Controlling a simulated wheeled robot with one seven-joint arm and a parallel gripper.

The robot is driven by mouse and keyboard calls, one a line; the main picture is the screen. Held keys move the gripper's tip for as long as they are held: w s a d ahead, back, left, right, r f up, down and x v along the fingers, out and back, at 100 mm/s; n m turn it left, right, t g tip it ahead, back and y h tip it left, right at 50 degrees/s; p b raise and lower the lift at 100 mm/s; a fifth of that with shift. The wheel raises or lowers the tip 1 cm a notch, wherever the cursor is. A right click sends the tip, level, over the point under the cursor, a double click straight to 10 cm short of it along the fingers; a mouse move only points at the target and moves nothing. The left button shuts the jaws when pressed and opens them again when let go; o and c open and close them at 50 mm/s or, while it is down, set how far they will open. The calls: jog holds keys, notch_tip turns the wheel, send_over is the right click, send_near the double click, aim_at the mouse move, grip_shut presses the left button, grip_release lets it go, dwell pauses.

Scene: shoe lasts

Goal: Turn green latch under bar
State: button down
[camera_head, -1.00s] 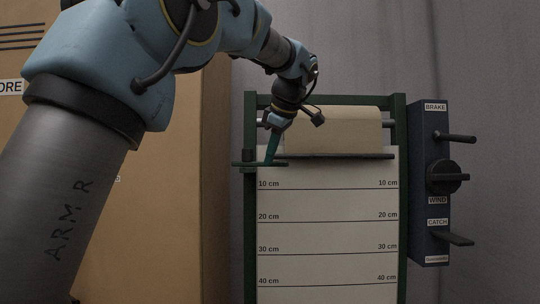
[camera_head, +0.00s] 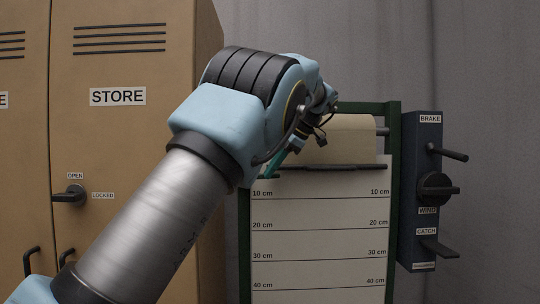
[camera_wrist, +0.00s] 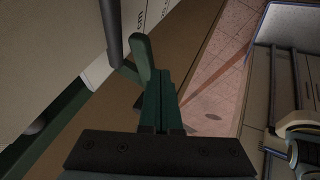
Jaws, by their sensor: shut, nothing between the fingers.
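The green latch (camera_head: 269,177) sits at the left post of the green frame, just under the left end of the dark bar (camera_head: 335,167). My arm hides most of it in the head view. In the wrist view its rounded green handle (camera_wrist: 142,54) stands just beyond my fingertips. My gripper (camera_head: 269,174) points down at the latch with its teal fingers. In the wrist view the fingers of my gripper (camera_wrist: 158,76) are together and empty, beside the handle. I cannot tell whether they touch it.
A white sheet (camera_head: 318,240) with centimetre lines hangs below the bar. A blue panel (camera_head: 409,190) with BRAKE, WIND and CATCH controls stands to the right. A tan cabinet (camera_head: 128,135) marked STORE, with a lock handle (camera_head: 70,194), stands to the left.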

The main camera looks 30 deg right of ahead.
jog(key=shift+w+d+n+p, duration=0.3)
jog(key=shift+w+p, duration=0.35)
jog(key=shift+p, duration=0.15)
